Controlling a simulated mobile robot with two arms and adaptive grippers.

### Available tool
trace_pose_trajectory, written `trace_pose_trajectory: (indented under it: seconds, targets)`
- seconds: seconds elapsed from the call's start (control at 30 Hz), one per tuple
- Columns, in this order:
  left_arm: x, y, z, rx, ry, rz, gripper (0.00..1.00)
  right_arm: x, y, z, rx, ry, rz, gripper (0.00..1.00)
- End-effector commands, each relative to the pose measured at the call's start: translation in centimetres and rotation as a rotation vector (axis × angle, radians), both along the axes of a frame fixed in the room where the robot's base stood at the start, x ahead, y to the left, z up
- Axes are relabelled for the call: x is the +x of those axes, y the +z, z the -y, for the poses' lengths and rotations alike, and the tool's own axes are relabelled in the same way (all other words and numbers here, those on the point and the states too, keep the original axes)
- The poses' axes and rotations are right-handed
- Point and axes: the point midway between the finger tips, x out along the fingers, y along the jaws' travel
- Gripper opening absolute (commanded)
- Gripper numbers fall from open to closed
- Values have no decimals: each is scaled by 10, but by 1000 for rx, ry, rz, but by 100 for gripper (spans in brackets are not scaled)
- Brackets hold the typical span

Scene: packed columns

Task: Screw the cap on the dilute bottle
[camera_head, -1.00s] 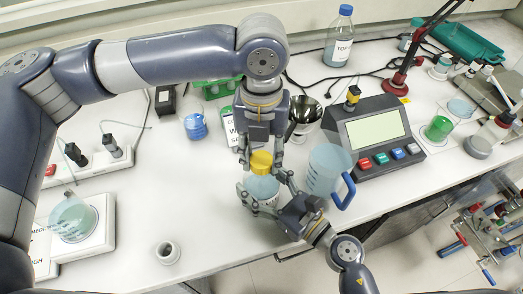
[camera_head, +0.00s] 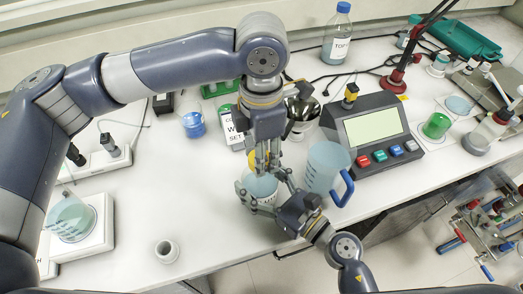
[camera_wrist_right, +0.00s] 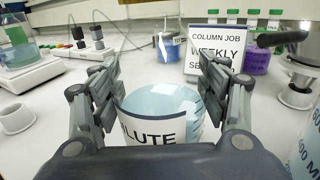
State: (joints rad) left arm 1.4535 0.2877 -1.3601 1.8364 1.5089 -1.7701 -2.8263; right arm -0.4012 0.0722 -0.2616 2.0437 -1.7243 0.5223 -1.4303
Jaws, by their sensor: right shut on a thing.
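The dilute bottle (camera_head: 262,186) stands near the front edge of the table, pale blue. In the right wrist view the bottle (camera_wrist_right: 165,103) shows its label between the two fingers. My right gripper (camera_head: 262,198) comes in low from the right and is shut on the bottle's body. My left gripper (camera_head: 265,166) points down from above, right over the bottle. The yellow cap (camera_head: 252,160) shows only in part beside and behind the left fingers, at the bottle's top. Whether the fingers grip the cap, and how it sits on the neck, is hidden.
A blue-handled jug (camera_head: 323,168) stands close to the right of the bottle. The console (camera_head: 371,138) is behind it. A metal funnel vessel (camera_head: 302,115) and a sign card (camera_head: 236,132) stand behind my left gripper. The table to the left is mostly clear, with a small white ring (camera_head: 166,251).

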Motion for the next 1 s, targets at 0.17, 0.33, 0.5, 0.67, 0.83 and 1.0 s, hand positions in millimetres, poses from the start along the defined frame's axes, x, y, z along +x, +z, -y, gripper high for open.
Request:
trace_pose_trajectory:
  seconds: [0.17, 0.33, 0.5, 0.67, 0.83, 1.0]
  targets:
    - [0, 1, 0, 0, 2, 1, 56, 0, 0, 0, 0, -1, -1, 2]
    - [0, 0, 0, 0, 3, 1, 56, 0, 0, 0, 0, -1, -1, 2]
    - [0, 1, 0, 0, 3, 0, 56, 0, 0, 0, 0, -1, -1, 2]
    - [0, 15, 0, 0, 3, 1, 56, 0, 0, 0, 0, -1, -1, 2]
    - [0, 38, 1, -1, 3, 1, 56, 0, 0, 0, 0, 0, -1, 2]
    - [0, 46, 0, 1, 2, 0, 56, 0, -1, 0, 0, 0, -1, 2]
